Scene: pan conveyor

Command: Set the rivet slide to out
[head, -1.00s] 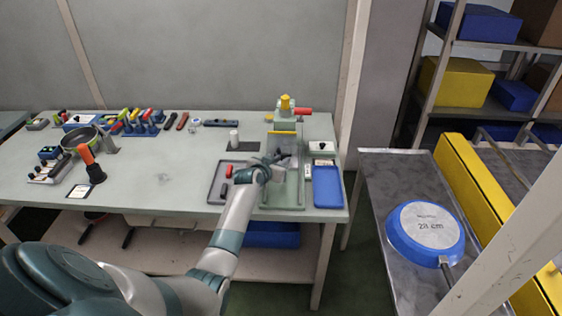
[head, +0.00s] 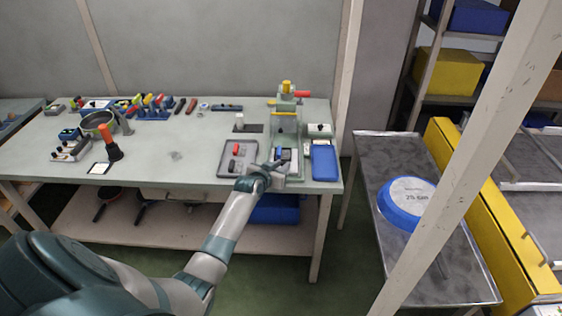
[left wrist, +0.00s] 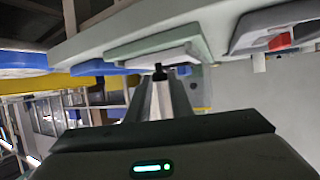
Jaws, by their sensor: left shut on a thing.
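The green riveting press (head: 286,122) stands at the right end of the bench, with a yellow cap and a red handle on top. Its pale slide (head: 293,167) lies at the front of the press base, partly hidden by my left gripper (head: 276,169). In the left wrist view the fingers of my left gripper (left wrist: 159,95) are shut on a small dark knob (left wrist: 158,73) at the front end of the pale slide (left wrist: 150,58). The slide's front end is near the front edge of the base. My right gripper is not in view.
A grey tray (head: 223,168) with a red and a dark piece lies left of the press. A blue tray (head: 325,160) lies to its right.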

